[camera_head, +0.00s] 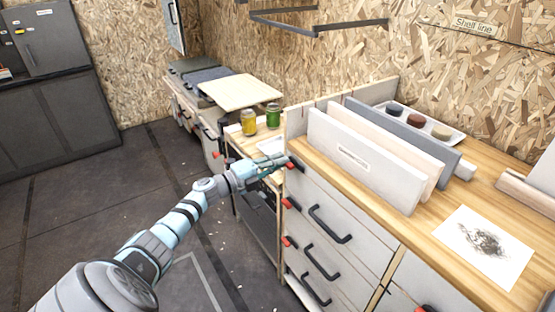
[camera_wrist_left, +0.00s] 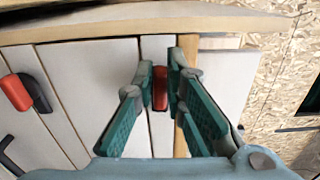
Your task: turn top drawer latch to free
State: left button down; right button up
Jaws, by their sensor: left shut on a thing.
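The top drawer latch is a small red tab (camera_wrist_left: 160,88) on the pale cabinet front, just under the wooden counter edge. My left gripper (camera_wrist_left: 158,82) has its teal fingers on either side of this tab and is shut on it. In the head view my left arm reaches in from the lower left, and the left gripper (camera_head: 281,165) is at the upper left corner of the drawer cabinet (camera_head: 356,262). The red latch tip (camera_head: 291,166) shows beside the fingers, partly hidden. My right gripper is out of view.
More red latches (camera_head: 289,203) sit lower down the cabinet edge, near drawers with black handles (camera_head: 330,225). The wooden counter (camera_head: 405,232) holds upright panels (camera_head: 360,165), a paper sheet (camera_head: 484,246) and a tray of small bowls. Two jars (camera_head: 249,122) stand on a lower surface behind.

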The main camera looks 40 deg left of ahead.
pick_arm(q)
jog(key=shift+f+n, duration=0.2)
jog(key=shift+n, duration=0.1)
jog(key=c, duration=1.6)
grip_release()
jog(key=shift+c, duration=0.2)
jog(key=shift+r, duration=0.1)
jog(key=shift+s, duration=0.15)
jog(key=v, duration=1.1)
jog(key=shift+s+a, duration=0.15)
jog(key=shift+s, duration=0.25)
